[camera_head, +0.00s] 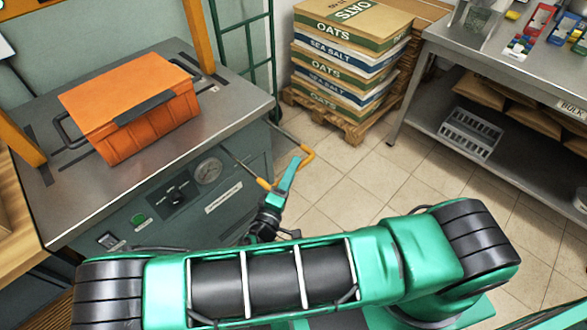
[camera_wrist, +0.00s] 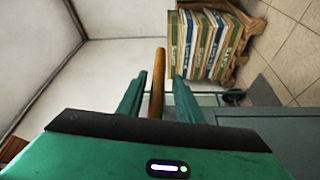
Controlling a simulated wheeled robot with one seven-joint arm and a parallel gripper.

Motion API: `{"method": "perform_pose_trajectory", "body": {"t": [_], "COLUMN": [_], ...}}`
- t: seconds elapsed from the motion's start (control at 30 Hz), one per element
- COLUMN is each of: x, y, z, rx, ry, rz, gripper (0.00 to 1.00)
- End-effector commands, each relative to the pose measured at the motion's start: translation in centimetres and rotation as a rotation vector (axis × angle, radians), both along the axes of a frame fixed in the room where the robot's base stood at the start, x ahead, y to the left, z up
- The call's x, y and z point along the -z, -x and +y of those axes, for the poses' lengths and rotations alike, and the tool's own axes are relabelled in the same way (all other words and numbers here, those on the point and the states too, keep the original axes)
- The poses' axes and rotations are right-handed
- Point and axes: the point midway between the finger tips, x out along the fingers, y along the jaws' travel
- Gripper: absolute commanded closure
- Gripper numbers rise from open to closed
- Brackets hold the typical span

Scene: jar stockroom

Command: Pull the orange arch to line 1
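An orange arch-shaped handle (camera_head: 308,154) stands out from the front of the grey-green machine (camera_head: 150,207) on two thin metal rods. My gripper (camera_head: 288,178) is at this handle, hiding the middle of its bar. In the wrist view, the orange bar (camera_wrist: 158,75) runs between my two fingers (camera_wrist: 155,98). The fingers stand apart on either side of the bar, with narrow gaps visible. A larger orange frame (camera_head: 197,35) has uprights on both sides of the machine top; its upper part is out of view. I cannot make out a line marked 1.
An orange lidded crate (camera_head: 130,105) sits on the machine top. A pallet (camera_head: 333,118) with stacked sacks (camera_head: 345,60) stands behind, also seen in the wrist view (camera_wrist: 208,45). A metal table (camera_head: 515,60) is at right. Tiled floor (camera_head: 360,190) is clear between.

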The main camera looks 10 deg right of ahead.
Motion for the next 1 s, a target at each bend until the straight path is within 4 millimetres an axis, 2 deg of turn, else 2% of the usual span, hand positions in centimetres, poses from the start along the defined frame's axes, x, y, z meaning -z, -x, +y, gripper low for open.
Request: {"method": "perform_pose_trajectory", "body": {"t": [0.17, 0.27, 0.7, 1.0], "x": [0.0, 0.0, 0.8, 0.9], "y": [0.4, 1.3, 7.3, 8.6], "z": [0.3, 1.1, 5.6, 6.4], "rx": [-0.001, -0.003, -0.002, -0.001], "ry": [0.000, -0.001, -0.001, -0.002], "rz": [-0.001, -0.002, 0.002, 0.002], "gripper": [0.67, 0.67, 0.67, 0.67]}}
